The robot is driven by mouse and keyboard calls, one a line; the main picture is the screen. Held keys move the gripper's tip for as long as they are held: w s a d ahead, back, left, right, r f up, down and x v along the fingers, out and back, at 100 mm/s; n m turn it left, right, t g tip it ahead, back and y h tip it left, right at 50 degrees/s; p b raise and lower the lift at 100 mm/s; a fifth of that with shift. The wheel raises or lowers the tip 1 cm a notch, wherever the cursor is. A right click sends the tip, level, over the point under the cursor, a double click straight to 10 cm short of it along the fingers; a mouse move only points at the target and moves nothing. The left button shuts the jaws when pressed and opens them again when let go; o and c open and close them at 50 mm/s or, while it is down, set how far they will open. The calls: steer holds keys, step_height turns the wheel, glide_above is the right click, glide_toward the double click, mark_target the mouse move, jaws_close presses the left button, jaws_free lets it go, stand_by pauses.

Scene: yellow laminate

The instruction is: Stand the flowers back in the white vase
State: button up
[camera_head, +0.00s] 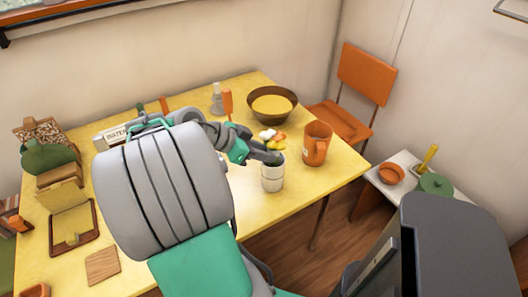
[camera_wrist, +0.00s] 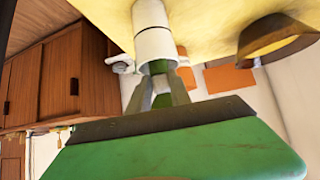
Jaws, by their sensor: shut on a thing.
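The white vase (camera_head: 272,178) stands upright near the table's front right edge. In the wrist view the white vase (camera_wrist: 155,44) shows just beyond my fingertips. The flowers (camera_head: 270,137) have white, orange and yellow heads, seen just behind my gripper above the vase. My gripper (camera_head: 268,158) is at the vase's mouth. In the wrist view my gripper (camera_wrist: 162,92) is shut on a green part of the flowers (camera_wrist: 158,68), which meets the vase's rim. My gripper hides much of the mouth, so I cannot tell how deep the stems sit.
An orange mug (camera_head: 316,145) stands close to the right of the vase. A brown bowl (camera_head: 272,104) is behind it. A grey bottle (camera_head: 217,99) stands farther back. The yellow table (camera_head: 330,181) has clear room in front of the mug. An orange chair (camera_head: 362,85) is beyond.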

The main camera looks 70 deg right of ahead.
steer(key=o, duration=0.3)
steer(key=shift+o, duration=0.4)
steer(key=o, duration=0.5)
steer(key=shift+c, duration=0.5)
steer(key=shift+w+r, duration=0.15)
steer(key=shift+r, duration=0.15)
steer(key=r+p+v, duration=0.1)
steer(key=p+v, duration=0.4)
steer(key=v, duration=0.2)
steer(key=shift+r+p, duration=0.2)
steer(key=shift+p, duration=0.1)
